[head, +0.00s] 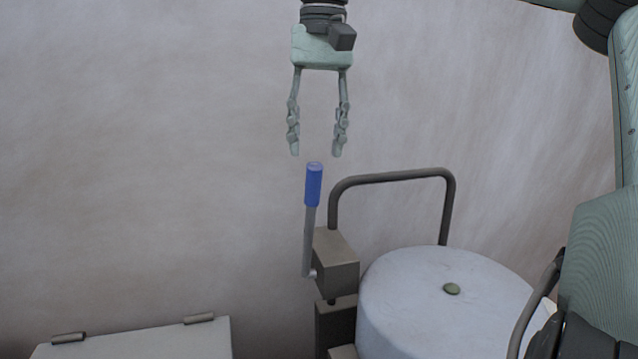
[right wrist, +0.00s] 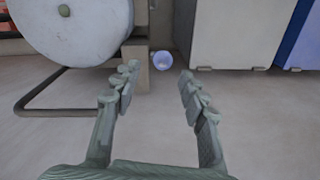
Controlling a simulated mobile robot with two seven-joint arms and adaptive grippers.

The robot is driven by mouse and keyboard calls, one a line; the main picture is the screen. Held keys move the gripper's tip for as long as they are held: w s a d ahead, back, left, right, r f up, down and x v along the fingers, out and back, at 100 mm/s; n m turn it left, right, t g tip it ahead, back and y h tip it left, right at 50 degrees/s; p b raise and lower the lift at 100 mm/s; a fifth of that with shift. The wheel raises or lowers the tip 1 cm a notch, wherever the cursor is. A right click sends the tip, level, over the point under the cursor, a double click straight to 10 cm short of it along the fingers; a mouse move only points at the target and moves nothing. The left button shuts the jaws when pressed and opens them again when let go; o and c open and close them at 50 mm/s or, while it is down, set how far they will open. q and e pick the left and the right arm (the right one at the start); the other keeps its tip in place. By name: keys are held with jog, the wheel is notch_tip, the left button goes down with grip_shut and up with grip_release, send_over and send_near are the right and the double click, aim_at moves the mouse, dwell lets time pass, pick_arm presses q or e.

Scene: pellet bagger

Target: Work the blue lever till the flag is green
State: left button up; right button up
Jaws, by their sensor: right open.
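The blue lever (head: 314,185) stands nearly upright in the head view. Its blue grip tops a grey rod that joins a grey-brown box (head: 336,262) at its lower end. My right gripper (head: 316,155) is open and empty, fingers pointing down, just above the lever's top end. In the right wrist view the lever's round end (right wrist: 162,60) shows between and beyond the open fingertips (right wrist: 158,73); I see no contact. No flag that I can make out shows in either view. My left gripper is not in view.
A white drum (head: 410,310) with a small green disc (head: 451,289) on top stands right of the box. A bent dark tube rail (head: 390,178) rises behind it. A pale hinged lid (head: 140,342) lies lower left.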

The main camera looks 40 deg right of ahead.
aim_at(313, 206)
jog(key=f, duration=0.6)
jog(key=shift+w+a+f, duration=0.1)
jog(key=shift+a+f, duration=0.15)
jog(key=shift+f, duration=0.6)
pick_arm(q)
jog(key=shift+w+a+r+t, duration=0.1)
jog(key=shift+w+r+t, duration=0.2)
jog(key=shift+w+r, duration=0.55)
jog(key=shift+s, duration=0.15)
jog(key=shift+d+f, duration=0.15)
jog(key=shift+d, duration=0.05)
pick_arm(e)
grip_shut()
